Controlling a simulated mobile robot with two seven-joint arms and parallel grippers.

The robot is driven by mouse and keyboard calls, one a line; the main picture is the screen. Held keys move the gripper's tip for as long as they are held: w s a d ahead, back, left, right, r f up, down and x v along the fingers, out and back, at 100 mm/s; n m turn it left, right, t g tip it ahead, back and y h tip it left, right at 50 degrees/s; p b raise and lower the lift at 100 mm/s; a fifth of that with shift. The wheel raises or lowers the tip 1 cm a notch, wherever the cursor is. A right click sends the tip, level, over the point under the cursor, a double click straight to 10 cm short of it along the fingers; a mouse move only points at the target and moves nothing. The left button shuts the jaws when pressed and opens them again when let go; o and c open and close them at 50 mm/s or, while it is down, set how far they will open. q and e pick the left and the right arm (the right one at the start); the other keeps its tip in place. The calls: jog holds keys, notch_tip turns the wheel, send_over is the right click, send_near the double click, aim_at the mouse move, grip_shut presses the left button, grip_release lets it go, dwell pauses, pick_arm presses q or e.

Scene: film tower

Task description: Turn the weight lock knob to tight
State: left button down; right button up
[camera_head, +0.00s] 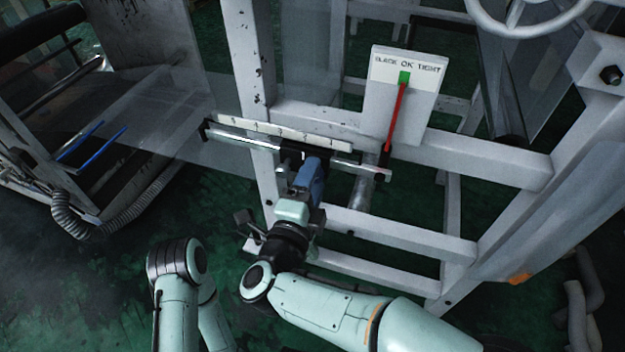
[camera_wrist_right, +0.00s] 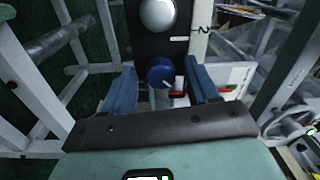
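A round blue knob (camera_wrist_right: 160,72) sits on a dark bar (camera_wrist_right: 150,40) in the right wrist view, below a silver round part (camera_wrist_right: 157,14). My right gripper (camera_wrist_right: 161,80) is open, with one blue finger on each side of the knob and gaps showing between. In the head view my right gripper (camera_head: 311,168) reaches up to the dark bar and hides the knob. A white panel (camera_head: 380,115) reads SLACK OK TIGHT; its red pointer (camera_head: 395,118) has its tip at the green mark under OK. My left gripper is out of view.
A white scale strip (camera_head: 270,132) runs along the bar. Pale frame beams (camera_head: 460,155) stand around and behind it. A white handwheel (camera_head: 515,12) is at top right. Clear film (camera_head: 150,115) stretches to the left. A ribbed hose (camera_head: 75,222) lies at left.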

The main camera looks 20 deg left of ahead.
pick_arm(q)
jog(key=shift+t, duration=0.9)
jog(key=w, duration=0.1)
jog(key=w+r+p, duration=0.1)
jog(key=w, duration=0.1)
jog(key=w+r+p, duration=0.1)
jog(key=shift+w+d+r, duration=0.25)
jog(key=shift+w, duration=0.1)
pick_arm(e)
jog(key=s, duration=1.3)
jog(key=shift+s+a+f, duration=0.2)
